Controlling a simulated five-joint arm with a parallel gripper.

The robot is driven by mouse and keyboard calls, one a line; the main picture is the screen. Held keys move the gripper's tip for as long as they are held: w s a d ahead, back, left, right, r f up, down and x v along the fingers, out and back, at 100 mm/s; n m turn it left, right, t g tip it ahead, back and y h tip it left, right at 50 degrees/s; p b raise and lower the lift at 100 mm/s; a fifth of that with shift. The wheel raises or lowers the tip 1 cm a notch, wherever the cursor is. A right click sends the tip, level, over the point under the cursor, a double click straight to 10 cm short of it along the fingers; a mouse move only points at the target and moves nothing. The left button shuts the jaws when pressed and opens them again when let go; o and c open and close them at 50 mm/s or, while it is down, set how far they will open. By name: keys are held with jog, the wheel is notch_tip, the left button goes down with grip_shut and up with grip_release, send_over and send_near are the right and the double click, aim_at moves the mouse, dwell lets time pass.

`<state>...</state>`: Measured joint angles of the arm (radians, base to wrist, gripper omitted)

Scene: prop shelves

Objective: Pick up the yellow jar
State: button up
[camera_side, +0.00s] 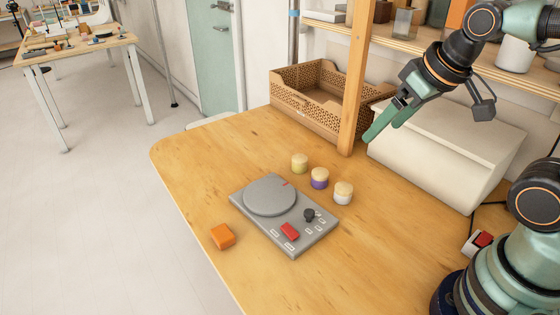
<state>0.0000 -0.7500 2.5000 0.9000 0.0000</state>
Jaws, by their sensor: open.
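Three small jars with pale tan lids stand upright in a slanting row on the wooden table. The yellow jar (299,165) is the leftmost and farthest back. A purple jar (319,180) is in the middle, and a white jar (343,195) is at the right. My gripper (376,134) is open and empty, raised to the right of the jars and apart from them, with its green fingers pointing down to the left.
A grey turntable device (284,215) with a red button lies in front of the jars. An orange block (222,236) sits left of it. A wooden post (354,85), a perforated brown crate (305,98) and a cream bread-box-like case (440,150) stand behind. Bare table (215,150) lies left of the jars.

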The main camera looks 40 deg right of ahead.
jog(key=shift+w, duration=0.1)
jog(key=m+g, duration=0.6)
jog(key=m, duration=1)
send_over(300, 157)
notch_tip(300, 157, down, 14)
jog(key=f, duration=0.5)
jog(key=shift+w+a+f, duration=0.2)
jog(key=shift+a, duration=0.05)
jog(key=shift+s+d+f, duration=0.1)
jog(key=shift+s+f, duration=0.05)
jog(key=shift+f, duration=1.2)
jog(key=shift+s+d+f, duration=0.1)
jog(key=shift+f, duration=1.25)
